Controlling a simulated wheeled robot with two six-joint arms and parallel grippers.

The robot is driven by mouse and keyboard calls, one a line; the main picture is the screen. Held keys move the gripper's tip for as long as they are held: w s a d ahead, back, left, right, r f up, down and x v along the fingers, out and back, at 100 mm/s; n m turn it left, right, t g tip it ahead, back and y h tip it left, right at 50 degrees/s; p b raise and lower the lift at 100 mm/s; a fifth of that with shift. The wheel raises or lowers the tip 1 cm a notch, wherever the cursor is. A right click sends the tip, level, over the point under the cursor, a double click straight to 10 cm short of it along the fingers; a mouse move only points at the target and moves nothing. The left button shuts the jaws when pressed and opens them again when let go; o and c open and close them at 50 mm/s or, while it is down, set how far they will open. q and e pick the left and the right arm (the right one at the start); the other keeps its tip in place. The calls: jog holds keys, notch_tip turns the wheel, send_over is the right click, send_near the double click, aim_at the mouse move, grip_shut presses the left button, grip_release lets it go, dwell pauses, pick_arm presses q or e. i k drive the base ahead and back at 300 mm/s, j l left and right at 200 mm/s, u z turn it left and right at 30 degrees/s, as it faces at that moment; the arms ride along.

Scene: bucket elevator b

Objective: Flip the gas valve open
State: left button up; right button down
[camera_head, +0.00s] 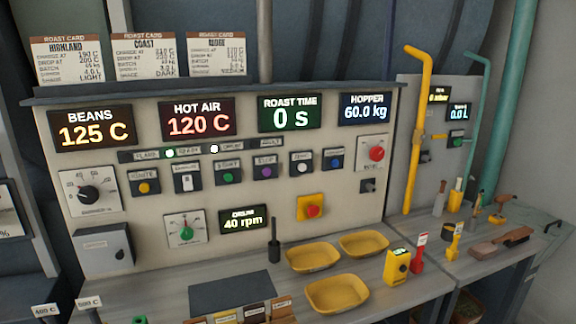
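A yellow gas pipe (413,170) runs down the grey side panel at the right, bent over at its top. A small valve with a yellow lever (434,137) sits about halfway up the pipe. The lever points sideways to the right, across the line of the pipe. It is small in this view, so its exact shape is hard to tell. Neither my left nor my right gripper is in view.
A control panel (345,100) with displays, knobs and buttons fills the middle. Yellow trays (337,292), a yellow handheld device (397,266) and red tags stand on the counter. Teal pipes (482,130) rise right of the gas pipe. A brush (502,243) lies on the right counter.

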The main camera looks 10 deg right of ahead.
aim_at(430, 137)
jog(key=i+l+z, duration=0.55)
jog(key=i+z, duration=0.15)
jog(key=i+l+z, duration=0.1)
jog(key=i+z, duration=0.25)
jog(key=i, duration=0.05)
